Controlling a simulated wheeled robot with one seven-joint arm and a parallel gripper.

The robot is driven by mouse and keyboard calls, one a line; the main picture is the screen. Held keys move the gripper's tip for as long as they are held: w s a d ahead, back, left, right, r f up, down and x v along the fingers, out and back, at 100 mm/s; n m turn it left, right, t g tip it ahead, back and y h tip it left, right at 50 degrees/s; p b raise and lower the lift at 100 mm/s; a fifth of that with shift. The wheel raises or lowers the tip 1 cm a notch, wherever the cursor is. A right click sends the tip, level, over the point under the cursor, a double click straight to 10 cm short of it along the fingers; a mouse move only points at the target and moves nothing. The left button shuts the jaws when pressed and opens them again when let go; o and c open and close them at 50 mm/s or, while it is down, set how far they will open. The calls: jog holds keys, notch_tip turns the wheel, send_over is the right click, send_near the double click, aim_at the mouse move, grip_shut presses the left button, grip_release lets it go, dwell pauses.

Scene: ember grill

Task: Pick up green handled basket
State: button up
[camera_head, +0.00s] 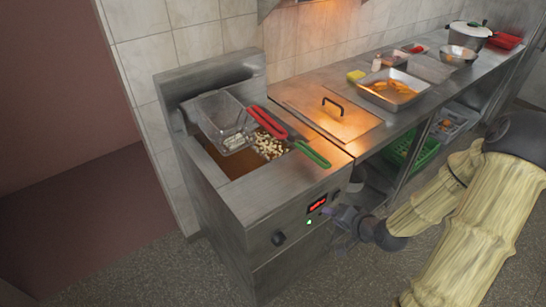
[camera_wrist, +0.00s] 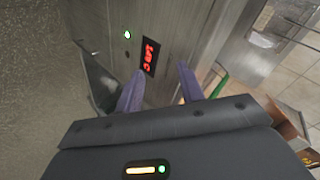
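The green handle (camera_head: 312,153) sticks out over the front of the fryer, toward the right. Its basket (camera_head: 270,145) sits low in the fryer well with pale food pieces in it. My gripper (camera_head: 333,214) is in front of the fryer's front panel, below the green handle and apart from it. In the wrist view, my gripper (camera_wrist: 161,72) has its two purple fingers spread with nothing between them, facing the red display. A green strip (camera_wrist: 220,86), which looks like the handle, shows right of the fingers.
A red-handled basket (camera_head: 222,114) is raised at the left of the fryer (camera_head: 268,205), its red handle (camera_head: 268,122) beside the green one. The counter right of the fryer holds a lid-like plate (camera_head: 332,116) and a food tray (camera_head: 392,88). Floor in front is clear.

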aim_at(322, 167)
jog(key=w+d+r+m+t+y+b, duration=0.1)
jog(key=w+d+r+m+t+y, duration=0.1)
jog(key=r+m+t, duration=0.3)
jog(key=d+m+t, duration=0.1)
jog(key=m+t, duration=0.1)
jog(key=shift+d+r+t, duration=0.15)
jog(key=shift+t, duration=0.25)
jog(key=shift+b, duration=0.45)
jog(key=b+x, duration=0.5)
jog(key=x, duration=0.6)
jog(key=shift+w, duration=0.35)
jog(key=shift+w+a, duration=0.25)
